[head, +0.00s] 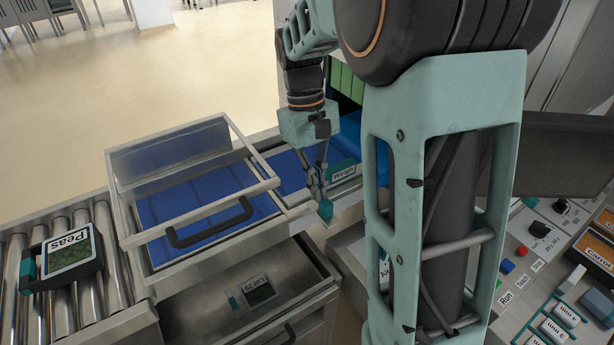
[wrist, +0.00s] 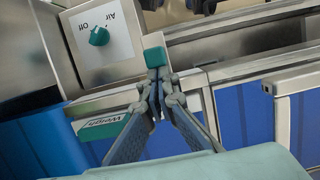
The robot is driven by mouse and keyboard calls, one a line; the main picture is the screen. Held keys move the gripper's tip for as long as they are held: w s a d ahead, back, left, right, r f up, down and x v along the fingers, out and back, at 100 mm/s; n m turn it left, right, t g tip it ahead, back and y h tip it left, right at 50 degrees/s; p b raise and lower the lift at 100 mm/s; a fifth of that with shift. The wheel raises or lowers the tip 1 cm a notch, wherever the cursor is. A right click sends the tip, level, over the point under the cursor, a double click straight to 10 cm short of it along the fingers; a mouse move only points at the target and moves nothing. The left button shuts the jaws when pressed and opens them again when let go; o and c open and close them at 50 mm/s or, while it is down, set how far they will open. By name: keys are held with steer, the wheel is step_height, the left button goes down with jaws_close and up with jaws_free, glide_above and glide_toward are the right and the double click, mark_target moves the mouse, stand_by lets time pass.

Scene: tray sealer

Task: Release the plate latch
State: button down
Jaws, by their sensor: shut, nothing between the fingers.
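My gripper (head: 322,192) is shut and empty, pointing down near the right front corner of the clear-lidded frame. A small teal block (head: 325,211) sits right at its fingertips; it may be the plate latch, but no label shows on it. In the wrist view the shut fingertips (wrist: 155,80) are just below this teal block (wrist: 153,57), touching or nearly so; I cannot tell which. The block stands by the metal edge beside the Air/Off panel. How the latch is set cannot be read.
The clear lid (head: 180,150) with a dark handle stands over the blue belt. A Peas tray (head: 72,257) lies on the rollers at left. A teal Air knob (wrist: 98,36) and a Weigh label (wrist: 105,126) are close by.

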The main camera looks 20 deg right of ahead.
steer(key=v, duration=1.2)
